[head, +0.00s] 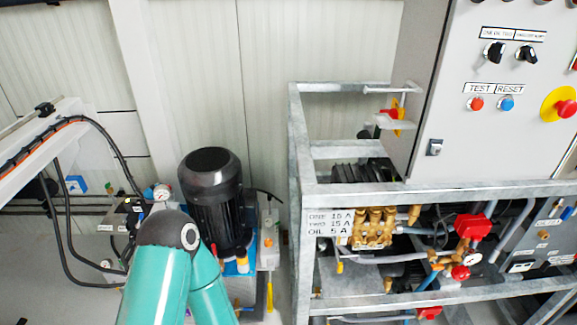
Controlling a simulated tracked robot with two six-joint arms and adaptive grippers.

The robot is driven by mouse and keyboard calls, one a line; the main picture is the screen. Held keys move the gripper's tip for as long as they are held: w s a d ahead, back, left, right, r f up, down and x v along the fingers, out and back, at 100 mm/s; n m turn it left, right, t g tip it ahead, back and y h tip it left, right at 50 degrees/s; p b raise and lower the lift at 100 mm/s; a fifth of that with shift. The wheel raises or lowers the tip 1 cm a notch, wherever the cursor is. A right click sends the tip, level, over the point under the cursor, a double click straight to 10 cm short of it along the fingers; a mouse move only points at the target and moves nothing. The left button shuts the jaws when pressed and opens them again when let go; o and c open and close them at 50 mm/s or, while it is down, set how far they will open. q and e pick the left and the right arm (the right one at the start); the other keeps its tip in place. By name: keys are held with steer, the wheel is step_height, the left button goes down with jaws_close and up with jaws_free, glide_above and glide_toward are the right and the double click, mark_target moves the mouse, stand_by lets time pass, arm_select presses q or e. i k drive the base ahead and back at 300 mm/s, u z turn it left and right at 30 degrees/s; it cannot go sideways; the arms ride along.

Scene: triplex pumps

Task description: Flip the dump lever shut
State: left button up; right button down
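I cannot tell for sure which part is the dump lever. A small yellow handle (340,262) hangs below the brass pump head (372,227) in the metal frame. Neither gripper shows in the head view. Only a teal link of one of my arms shows at the bottom left of centre, in front of the area by the black motor.
A grey control cabinet (480,135) with knobs and buttons stands above the galvanized frame (400,190). A red and yellow switch (396,113) is on its left side. A black motor (212,190) stands left of the frame. Hoses and cables hang at the far left.

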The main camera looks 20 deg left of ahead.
mark_target(213, 245)
steer(key=u, duration=0.05)
steer(key=k, duration=1.1)
steer(key=u, duration=0.05)
steer(key=i, duration=1.05)
steer(key=u, duration=0.7)
steer(key=i, duration=0.45)
steer(key=u, duration=0.35)
steer(key=k, duration=0.9)
steer(key=u, duration=0.15)
steer(key=i, duration=0.95)
